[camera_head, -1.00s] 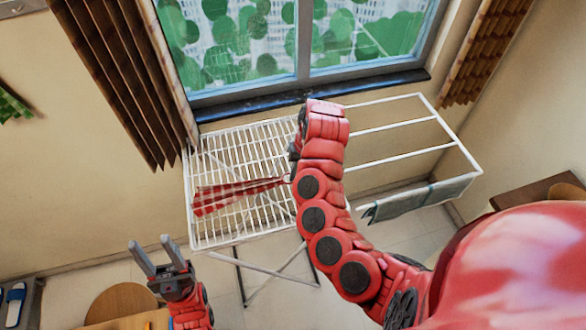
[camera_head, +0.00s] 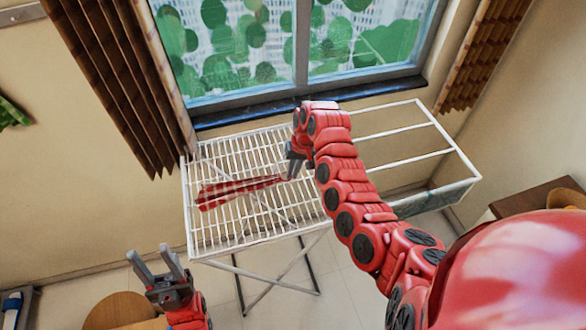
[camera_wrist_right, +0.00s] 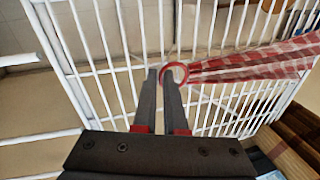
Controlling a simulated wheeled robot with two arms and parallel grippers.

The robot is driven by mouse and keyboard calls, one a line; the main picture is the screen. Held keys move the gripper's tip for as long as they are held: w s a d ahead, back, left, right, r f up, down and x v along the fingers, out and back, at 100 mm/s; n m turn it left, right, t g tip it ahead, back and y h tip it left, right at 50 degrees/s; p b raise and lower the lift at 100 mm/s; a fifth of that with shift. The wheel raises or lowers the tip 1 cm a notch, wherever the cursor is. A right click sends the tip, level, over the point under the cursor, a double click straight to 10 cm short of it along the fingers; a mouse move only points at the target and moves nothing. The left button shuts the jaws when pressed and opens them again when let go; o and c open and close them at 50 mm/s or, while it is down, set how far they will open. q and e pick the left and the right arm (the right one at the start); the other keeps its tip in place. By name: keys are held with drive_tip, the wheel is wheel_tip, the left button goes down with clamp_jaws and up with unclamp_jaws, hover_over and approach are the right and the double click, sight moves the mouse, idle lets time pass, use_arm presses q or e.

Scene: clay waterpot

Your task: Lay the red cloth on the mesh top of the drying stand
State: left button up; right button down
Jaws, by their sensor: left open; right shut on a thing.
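The red checked cloth (camera_head: 235,190) is stretched out to the left over the white mesh top of the drying stand (camera_head: 225,225). My right gripper (camera_head: 292,168) is shut on the cloth's right end, over the mesh. In the right wrist view the cloth (camera_wrist_right: 250,66) narrows to a loop held at my right fingertips (camera_wrist_right: 172,76), with the mesh bars (camera_wrist_right: 100,55) behind. I cannot tell whether the whole cloth touches the mesh. My left gripper (camera_head: 157,262) is open and empty, in front of the stand at lower left.
The stand's right side has open rails (camera_head: 400,160), with a grey-green cloth (camera_head: 440,198) hanging there, partly hidden by my right arm. A window with a dark sill (camera_head: 250,115) and brown curtains is behind. A brown table (camera_head: 535,200) stands at the right.

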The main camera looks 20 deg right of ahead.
drive_tip(key=c, duration=1.3)
unclamp_jaws()
drive_tip(key=shift+f, duration=0.1)
drive_tip(key=shift+o, duration=0.2)
